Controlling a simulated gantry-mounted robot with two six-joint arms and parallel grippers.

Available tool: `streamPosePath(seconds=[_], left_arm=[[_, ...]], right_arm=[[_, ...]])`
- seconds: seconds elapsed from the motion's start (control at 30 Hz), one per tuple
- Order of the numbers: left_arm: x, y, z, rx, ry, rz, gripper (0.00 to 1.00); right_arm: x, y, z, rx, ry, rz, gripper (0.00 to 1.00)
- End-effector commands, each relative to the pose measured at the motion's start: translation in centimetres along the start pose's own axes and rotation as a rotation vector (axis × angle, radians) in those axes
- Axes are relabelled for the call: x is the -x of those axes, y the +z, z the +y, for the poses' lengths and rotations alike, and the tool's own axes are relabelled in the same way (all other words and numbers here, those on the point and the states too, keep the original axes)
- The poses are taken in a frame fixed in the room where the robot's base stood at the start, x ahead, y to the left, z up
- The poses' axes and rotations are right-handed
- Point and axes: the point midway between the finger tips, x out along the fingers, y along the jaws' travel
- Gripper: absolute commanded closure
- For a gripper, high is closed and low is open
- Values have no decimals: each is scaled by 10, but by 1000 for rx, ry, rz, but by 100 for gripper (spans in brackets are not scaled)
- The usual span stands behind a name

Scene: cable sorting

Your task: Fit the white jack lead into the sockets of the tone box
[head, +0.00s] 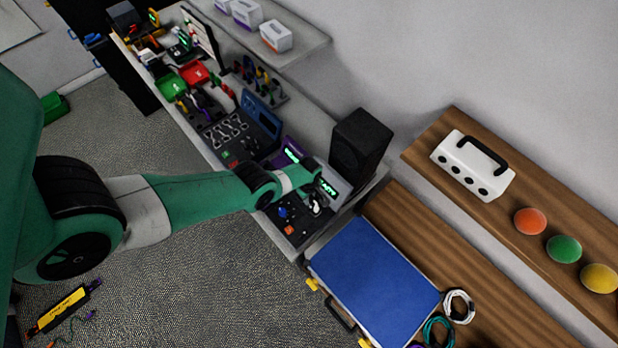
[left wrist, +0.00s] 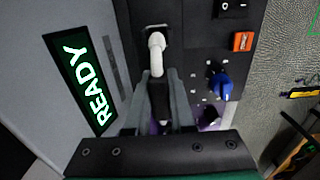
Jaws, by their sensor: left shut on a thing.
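My left gripper (head: 314,201) is at the grey device with a green-lit screen (head: 328,187) at the bench's near end. In the left wrist view the gripper (left wrist: 160,76) is shut on a black grip (left wrist: 160,100) with a white bent upper part (left wrist: 156,46). The white part meets a dark panel at a pale fitting; I cannot tell if this is a plug or a lever. The screen (left wrist: 82,82) reads READY. A coiled white lead (head: 459,306) lies beside the blue case. A white box with round dark holes (head: 473,166) stands on the wooden shelf. My right gripper is not in view.
A blue knob (left wrist: 220,85) and an orange switch (left wrist: 243,41) sit close right of the gripper. A black speaker (head: 360,145) stands behind the device. The blue case (head: 372,280) and a teal coil (head: 438,331) lie on the wooden surface. Carpet left of the bench is mostly clear.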

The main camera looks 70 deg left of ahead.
Motion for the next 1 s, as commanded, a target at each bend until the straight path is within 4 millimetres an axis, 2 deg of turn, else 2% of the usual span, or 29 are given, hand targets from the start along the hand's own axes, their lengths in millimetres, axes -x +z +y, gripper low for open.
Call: streamPosePath(seconds=[0.4,1.0], left_arm=[[-9,0,0,0,0,0,100],[-12,0,0,0,0,0,100]], right_arm=[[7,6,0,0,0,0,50],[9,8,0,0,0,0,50]])
